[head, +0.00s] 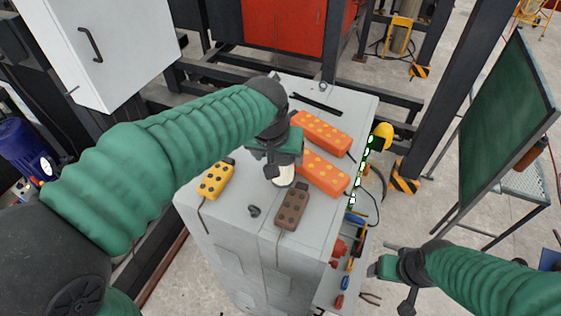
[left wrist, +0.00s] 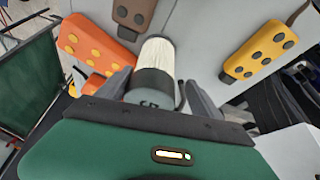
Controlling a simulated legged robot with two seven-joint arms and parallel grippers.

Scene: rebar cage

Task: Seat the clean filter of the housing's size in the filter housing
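My left gripper (head: 277,166) points down over the grey cabinet top (head: 232,218). It is closed around a filter (head: 286,177) with a pale, pleated, cylindrical body. In the left wrist view the filter (left wrist: 158,58) sits between the two fingers, with a dark band and a grey end cap bearing a mark I cannot read surely. Its pale end points away from the palm. I cannot tell whether that end touches the cabinet top. My right gripper (head: 380,267) is at the lower right, away from the cabinet; its fingers are too unclear to judge. I cannot make out the filter housing.
Two orange control boxes (head: 322,132) (head: 322,173), a yellow one (head: 216,180) and a brown one (head: 291,209) lie on the cabinet top around the left gripper. A side shelf (head: 330,290) holds tools. A green board (head: 508,120) stands at the right.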

